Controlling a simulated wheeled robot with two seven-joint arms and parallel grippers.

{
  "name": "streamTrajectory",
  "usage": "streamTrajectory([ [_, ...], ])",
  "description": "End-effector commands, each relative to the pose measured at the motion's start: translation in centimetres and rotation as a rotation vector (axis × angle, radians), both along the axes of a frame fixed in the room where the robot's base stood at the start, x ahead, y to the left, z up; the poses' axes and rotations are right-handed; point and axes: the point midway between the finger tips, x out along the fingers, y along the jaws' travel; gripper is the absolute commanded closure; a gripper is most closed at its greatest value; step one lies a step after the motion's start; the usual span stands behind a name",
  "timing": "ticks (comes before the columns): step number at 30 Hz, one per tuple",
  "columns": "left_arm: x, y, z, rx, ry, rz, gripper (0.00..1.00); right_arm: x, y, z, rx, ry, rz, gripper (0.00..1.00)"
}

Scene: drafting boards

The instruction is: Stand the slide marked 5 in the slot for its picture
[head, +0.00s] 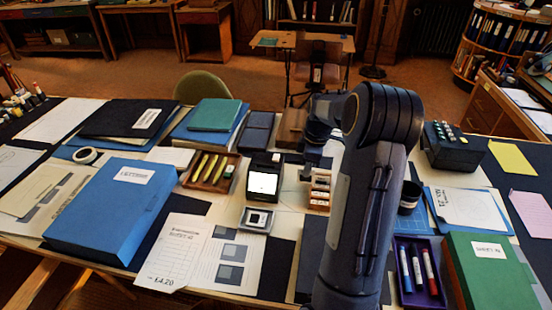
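A small wooden rack (320,189) with pale slide edges or labels in its slots stands mid-table. My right gripper (312,168) is just above or behind the rack's far end; my own arm partly covers that area. Its fingertips are dark and small, so I cannot tell whether they hold anything. A white-framed slide with a dark centre (258,219) lies in a small grey tray (246,228) in front of a black viewer with a lit white screen (263,183). No number 5 is legible on any slide. My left gripper is not in view.
A wooden tray of yellow pens (210,172) and a large blue box file (113,210) are to the left. A printed sheet with grey squares (230,262) lies in front. A purple marker tray (420,272) and a green box (492,272) are at right.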

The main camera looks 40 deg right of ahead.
Motion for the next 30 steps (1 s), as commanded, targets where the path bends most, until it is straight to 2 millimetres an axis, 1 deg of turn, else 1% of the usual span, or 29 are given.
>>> streamTrajectory([
  [1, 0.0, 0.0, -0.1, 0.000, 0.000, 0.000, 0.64, -1.1, -1.0, -0.6, -0.002, -0.001, -0.006, 1.00],
  [3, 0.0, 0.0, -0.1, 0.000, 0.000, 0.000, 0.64, -2.2, -2.0, -1.1, -0.004, 0.000, -0.006, 1.00],
  [6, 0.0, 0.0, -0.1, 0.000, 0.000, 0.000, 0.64, -3.3, -2.9, -1.6, -0.008, -0.002, -0.004, 1.00],
  [9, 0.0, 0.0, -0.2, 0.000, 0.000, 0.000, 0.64, -3.9, -3.3, -1.9, -0.010, -0.003, -0.001, 1.00],
  [17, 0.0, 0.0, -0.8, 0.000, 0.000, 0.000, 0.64, -4.0, -3.5, -2.8, -0.011, -0.002, 0.000, 1.00],
  [30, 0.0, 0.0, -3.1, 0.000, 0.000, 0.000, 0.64, -4.0, -3.4, -6.1, -0.010, -0.002, -0.001, 1.00],
])
